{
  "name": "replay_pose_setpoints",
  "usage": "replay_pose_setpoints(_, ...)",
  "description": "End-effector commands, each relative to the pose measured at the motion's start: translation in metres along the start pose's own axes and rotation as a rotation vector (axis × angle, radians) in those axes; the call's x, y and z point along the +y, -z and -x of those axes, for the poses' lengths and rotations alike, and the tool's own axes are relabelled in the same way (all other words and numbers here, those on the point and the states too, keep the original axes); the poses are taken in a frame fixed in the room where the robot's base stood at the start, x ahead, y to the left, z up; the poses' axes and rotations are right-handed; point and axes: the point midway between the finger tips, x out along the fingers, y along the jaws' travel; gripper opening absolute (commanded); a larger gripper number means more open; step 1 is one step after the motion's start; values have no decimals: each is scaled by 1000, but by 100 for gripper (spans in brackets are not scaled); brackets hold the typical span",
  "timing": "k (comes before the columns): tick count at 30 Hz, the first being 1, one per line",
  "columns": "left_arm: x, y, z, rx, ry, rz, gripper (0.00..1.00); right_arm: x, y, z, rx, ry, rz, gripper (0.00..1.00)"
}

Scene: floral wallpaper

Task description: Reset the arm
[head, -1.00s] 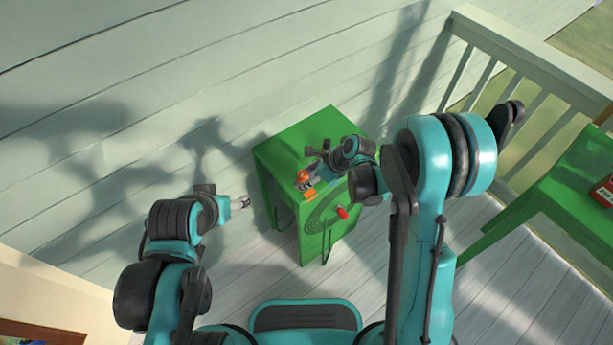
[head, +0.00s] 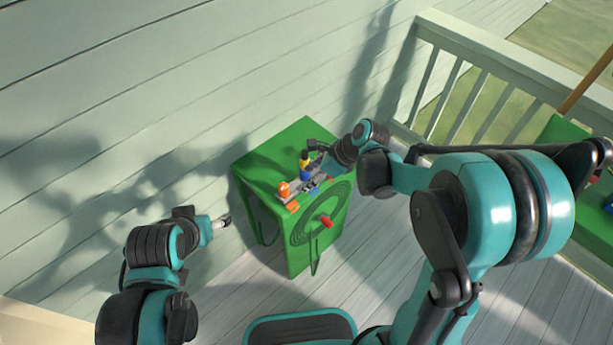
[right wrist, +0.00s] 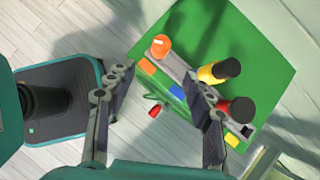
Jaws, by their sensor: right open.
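My right gripper (head: 318,160) is at the top right of the small green table, beside the grey rack; in the right wrist view its two fingers (right wrist: 160,105) are apart with nothing between them. The grey rack (right wrist: 182,70) lies on the tabletop. It bears an orange piece (right wrist: 160,46), a yellow piece with a black top (right wrist: 212,73) and a red piece with a black top (right wrist: 238,110). My left gripper (head: 222,221) hangs left of the table, small and seen from the side, so its jaws are unclear.
The green table (head: 262,150) has a red knob (head: 326,222) on its front and coloured marks along the top's edge. A pale plank wall (head: 200,80) stands behind. A white railing (head: 480,55) and another green table (head: 590,220) are at the right. Open floor lies in front.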

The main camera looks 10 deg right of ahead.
Motion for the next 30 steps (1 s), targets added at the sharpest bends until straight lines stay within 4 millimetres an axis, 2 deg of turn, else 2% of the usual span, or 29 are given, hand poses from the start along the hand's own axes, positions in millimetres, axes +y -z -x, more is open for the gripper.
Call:
replay_pose_setpoints(10,0,0,0,0,0,0,69,0,0,0,1,2,5,52)
replay_pose_setpoints(14,0,0,0,0,0,0,69,6,0,13,23,29,109,52)
replay_pose_setpoints(17,0,0,0,0,0,0,69,16,3,36,73,74,313,52)
replay_pose_setpoints(20,0,0,0,0,0,0,69,30,10,64,155,122,594,52)
replay_pose_setpoints(24,0,0,0,0,0,0,69,52,26,100,301,158,1014,52)
replay_pose_setpoints(30,0,0,0,0,0,0,69,81,54,140,541,132,1589,52)
